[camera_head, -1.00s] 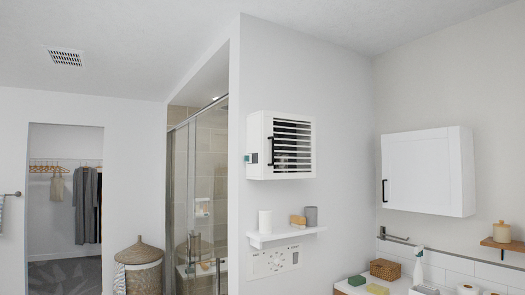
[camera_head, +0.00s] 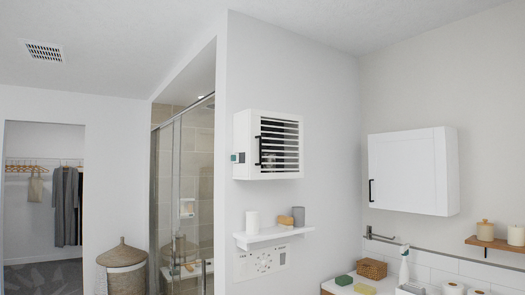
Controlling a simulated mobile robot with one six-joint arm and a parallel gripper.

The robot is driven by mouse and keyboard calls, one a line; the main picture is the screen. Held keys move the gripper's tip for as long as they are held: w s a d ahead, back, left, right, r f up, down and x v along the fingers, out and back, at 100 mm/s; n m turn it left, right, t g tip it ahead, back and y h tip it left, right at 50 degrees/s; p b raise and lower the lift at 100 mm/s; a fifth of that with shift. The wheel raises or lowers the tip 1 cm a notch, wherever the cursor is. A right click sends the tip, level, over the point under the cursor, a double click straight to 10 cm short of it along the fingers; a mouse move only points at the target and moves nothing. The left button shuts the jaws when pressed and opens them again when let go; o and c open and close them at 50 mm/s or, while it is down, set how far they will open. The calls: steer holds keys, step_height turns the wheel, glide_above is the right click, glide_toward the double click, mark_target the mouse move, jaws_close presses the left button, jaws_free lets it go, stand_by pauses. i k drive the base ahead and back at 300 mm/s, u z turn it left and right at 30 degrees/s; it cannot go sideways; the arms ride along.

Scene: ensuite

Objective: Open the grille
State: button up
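The grille appears closed against the cabinet. A black vertical handle (camera_head: 258,150) is at its left edge. A small teal and dark piece (camera_head: 237,157) shows on the cabinet's left side; I cannot tell what it is. Inside, behind the slats, little can be made out. My gripper is not in view.
A white shelf (camera_head: 272,236) with small items is below the cabinet. A second white cabinet (camera_head: 405,172) hangs to the right above a counter with several items. A wicker basket (camera_head: 122,268) stands left of the glass shower. A vent (camera_head: 42,51) is in the ceiling.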

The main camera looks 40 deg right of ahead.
mark_target(255, 143)
steer(key=i, duration=0.85)
steer(key=u, duration=0.05)
